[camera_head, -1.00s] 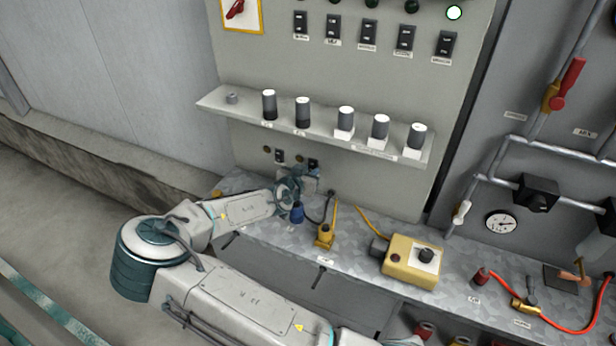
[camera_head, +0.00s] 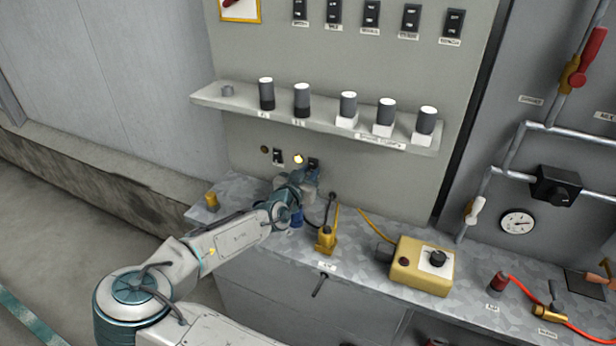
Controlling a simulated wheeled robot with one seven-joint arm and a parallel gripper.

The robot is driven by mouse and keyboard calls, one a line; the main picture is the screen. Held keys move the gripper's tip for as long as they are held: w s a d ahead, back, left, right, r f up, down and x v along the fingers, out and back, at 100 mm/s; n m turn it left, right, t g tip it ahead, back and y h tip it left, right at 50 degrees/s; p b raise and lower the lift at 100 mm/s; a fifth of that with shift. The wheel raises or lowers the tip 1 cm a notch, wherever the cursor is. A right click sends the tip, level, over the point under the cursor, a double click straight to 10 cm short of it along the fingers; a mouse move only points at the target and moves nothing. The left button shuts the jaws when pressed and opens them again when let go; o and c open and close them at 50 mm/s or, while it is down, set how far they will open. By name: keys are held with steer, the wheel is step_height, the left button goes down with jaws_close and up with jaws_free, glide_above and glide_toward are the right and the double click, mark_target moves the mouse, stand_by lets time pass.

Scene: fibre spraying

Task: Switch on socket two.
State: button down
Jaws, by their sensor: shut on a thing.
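Below the shelf, the panel carries two small switches, each with a round lamp to its left. The left switch (camera_head: 278,156) is black on a pale plate, and its lamp (camera_head: 265,149) is dark. The right switch (camera_head: 314,162) is partly hidden by my gripper, and its lamp (camera_head: 298,159) glows yellow-white. I cannot read numbers there. My gripper (camera_head: 312,175) is at the panel, just below and against the right switch. It is shut on what appears to be that switch; its fingertips are small and hard to make out.
The shelf (camera_head: 205,98) with several grey and white cylinders juts out above my gripper. On the bench (camera_head: 365,265) stand a yellow tool (camera_head: 326,240), a yellow control box (camera_head: 421,266) and a small yellow cylinder (camera_head: 211,201). Several black switches line the upper panel.

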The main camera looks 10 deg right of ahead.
steer(key=c, duration=1.5)
jaws_free()
steer(key=shift+a, duration=0.1)
steer(key=b+v, duration=0.2)
steer(key=v, duration=1.1)
steer(key=shift+s+a+b, duration=0.2)
steer(key=shift+s+b, duration=0.1)
steer(key=shift+b, duration=0.05)
